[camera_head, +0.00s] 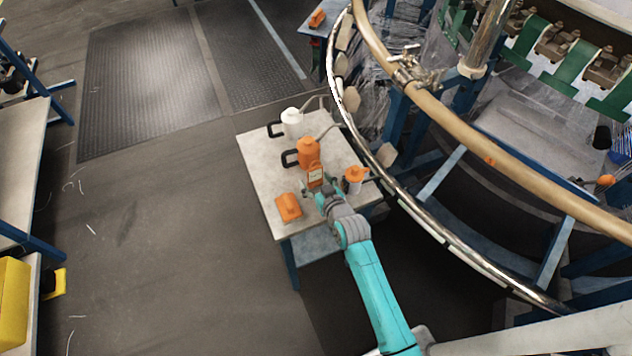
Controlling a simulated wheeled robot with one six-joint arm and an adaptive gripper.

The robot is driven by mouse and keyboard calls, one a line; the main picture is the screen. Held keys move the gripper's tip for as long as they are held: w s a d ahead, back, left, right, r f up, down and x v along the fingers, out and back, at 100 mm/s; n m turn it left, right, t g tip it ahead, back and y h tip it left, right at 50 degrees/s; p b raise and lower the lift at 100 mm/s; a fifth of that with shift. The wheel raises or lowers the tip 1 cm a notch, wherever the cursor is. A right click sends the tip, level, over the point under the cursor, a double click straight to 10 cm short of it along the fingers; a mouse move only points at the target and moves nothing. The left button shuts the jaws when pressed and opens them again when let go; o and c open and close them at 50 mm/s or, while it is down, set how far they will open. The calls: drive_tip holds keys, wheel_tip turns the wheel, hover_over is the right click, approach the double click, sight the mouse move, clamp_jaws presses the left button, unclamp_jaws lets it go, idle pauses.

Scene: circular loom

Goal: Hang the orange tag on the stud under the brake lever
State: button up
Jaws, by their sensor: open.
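My gripper (319,190) is over the small table at the centre of the head view, with its jaws open. An orange piece with a paler face (316,174), which looks like the tag, stands right at the fingertips. Whether the fingers touch it is too small to tell. Part of it is hidden by the gripper. At the right edge are a black knob (602,138) and a small orange knob (606,180); I cannot tell whether either belongs to the brake lever. I cannot make out the stud.
Open floor (150,230) lies to the left.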

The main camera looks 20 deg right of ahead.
drive_tip(key=v, duration=1.2)
drive_tip(key=s+a+r, duration=0.1)
drive_tip(key=s+a, duration=0.1)
drive_tip(key=s, duration=1.9)
drive_tip(key=s+a+r, duration=0.1)
drive_tip(key=s+r, duration=0.9)
drive_tip(key=s, duration=0.3)
drive_tip(key=shift+s+a+r+t, duration=0.15)
drive_tip(key=shift+s+r+t, duration=0.1)
drive_tip(key=shift+r+t, duration=0.15)
drive_tip(key=shift+o, duration=0.5)
drive_tip(key=shift+w+f, duration=0.1)
drive_tip(key=shift+f, duration=0.05)
